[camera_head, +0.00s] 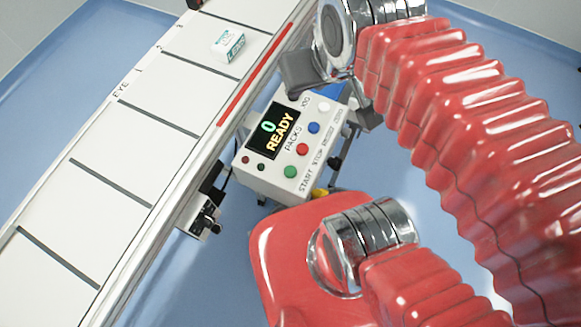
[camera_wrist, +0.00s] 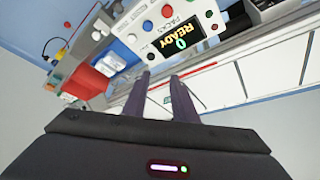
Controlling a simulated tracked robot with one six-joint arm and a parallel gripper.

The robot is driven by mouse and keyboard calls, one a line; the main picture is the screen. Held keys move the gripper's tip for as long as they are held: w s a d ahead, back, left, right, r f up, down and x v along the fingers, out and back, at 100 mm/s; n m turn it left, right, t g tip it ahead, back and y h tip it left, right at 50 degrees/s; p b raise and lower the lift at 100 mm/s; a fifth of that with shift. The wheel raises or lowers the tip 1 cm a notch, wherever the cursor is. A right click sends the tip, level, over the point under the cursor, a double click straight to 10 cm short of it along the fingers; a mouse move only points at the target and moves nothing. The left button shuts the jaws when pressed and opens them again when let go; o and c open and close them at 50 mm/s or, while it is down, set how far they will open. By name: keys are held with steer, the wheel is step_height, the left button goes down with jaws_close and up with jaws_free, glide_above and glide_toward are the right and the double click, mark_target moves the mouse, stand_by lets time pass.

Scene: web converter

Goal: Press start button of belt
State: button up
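The belt's control box (camera_head: 265,183) stands beside the conveyor in the head view, with a display (camera_head: 275,132) that reads "0 READY". A row of white, blue, red and green buttons runs along it. The green button (camera_head: 290,171) is at the end of the row marked START. My gripper (camera_wrist: 160,76) shows two dark parallel fingers with a gap between them in the wrist view. They hang near the box's white-button end and touch no button that I can see. The box (camera_wrist: 120,62) shows upside down in the wrist view. The green button cannot be made out there.
The conveyor belt (camera_head: 108,139) runs along the left, with dark crossbars and a red strip (camera_head: 255,88) on its near rail. A white and green pack (camera_head: 228,45) lies on the belt. Blue floor (camera_head: 165,280) is clear at the lower left.

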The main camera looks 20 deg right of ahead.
jaws_close()
stand_by(0.4)
